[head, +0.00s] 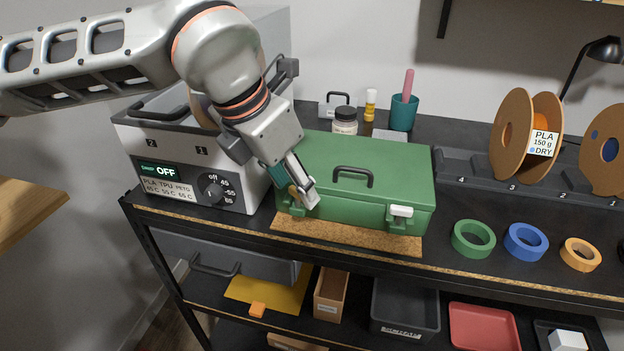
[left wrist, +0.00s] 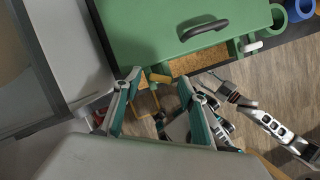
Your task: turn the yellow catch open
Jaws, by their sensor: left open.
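The closed green case (head: 385,165) stands on a cork mat on the bench, with a dark handle on its lid. The yellow catch (left wrist: 160,78) is at the left of the case's front, lying roughly along the front edge. In the head view my left gripper mostly covers it. The white catch (head: 401,211) is at the right of the front; it also shows in the left wrist view (left wrist: 252,46). My left gripper (head: 307,196) is open, its fingers on either side of the yellow catch; I cannot tell whether they touch it. My right gripper (left wrist: 222,88) shows only small in the left wrist view.
A filament dryer (head: 232,190) stands close left of the case. Green (head: 473,239), blue (head: 525,241) and orange (head: 580,254) rings lie to the right. A jar (head: 345,121) and a teal cup (head: 403,113) stand behind. The cork mat (head: 345,235) is clear in front.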

